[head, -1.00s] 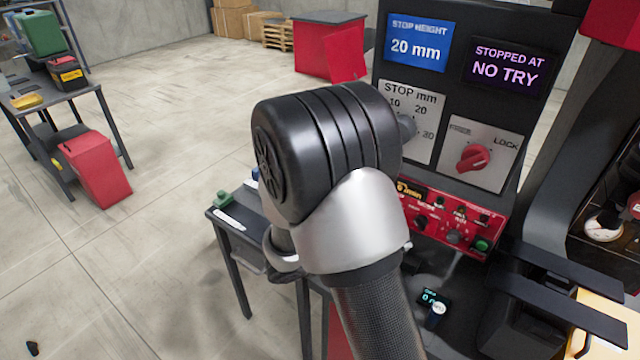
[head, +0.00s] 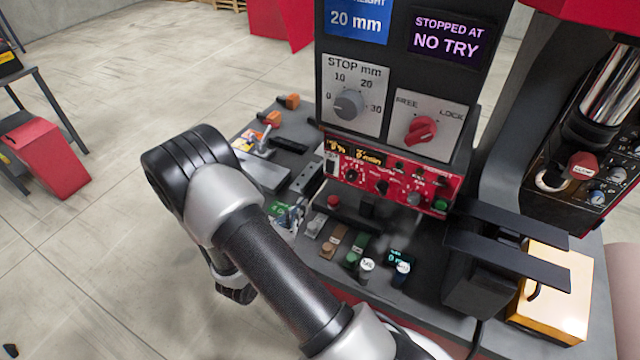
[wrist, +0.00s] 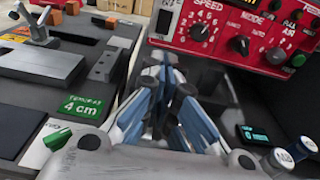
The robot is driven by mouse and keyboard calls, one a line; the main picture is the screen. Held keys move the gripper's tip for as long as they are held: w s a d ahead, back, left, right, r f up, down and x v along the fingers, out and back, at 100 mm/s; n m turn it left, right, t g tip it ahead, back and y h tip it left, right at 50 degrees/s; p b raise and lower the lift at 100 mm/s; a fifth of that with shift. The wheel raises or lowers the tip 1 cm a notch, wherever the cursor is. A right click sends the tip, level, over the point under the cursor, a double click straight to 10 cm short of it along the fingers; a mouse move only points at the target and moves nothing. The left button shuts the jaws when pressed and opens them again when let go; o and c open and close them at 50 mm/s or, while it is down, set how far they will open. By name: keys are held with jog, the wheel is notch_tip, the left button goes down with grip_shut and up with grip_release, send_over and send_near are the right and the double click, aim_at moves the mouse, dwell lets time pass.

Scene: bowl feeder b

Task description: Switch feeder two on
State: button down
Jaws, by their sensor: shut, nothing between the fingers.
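My gripper (wrist: 166,80) shows in the wrist view with its fingers together and nothing between them. It is over the dark bench in front of the red control panel (wrist: 235,38); the fingers hide part of the bench there. The panel also shows in the head view (head: 392,172), with a speed dial (wrist: 202,30), a mode knob (wrist: 240,45) and a green button (head: 440,204). No label reading feeder two is legible, so I cannot tell which control is its switch. In the head view my arm hides most of the gripper.
Small brown (head: 330,248) and green (head: 354,256) controls and a small display (head: 400,258) stand on the bench. Black bars (head: 510,258) stick out at right. A stop dial (head: 349,104) stands above the panel.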

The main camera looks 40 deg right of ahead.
jog(key=b, duration=0.3)
send_near(330, 167)
jog(key=w+d+f, duration=0.2)
jog(key=d+f, duration=0.2)
jog(key=d, duration=0.1)
jog(key=shift+w+d, duration=0.3)
jog(key=shift+d, duration=0.1)
jog(key=shift+f, duration=0.1)
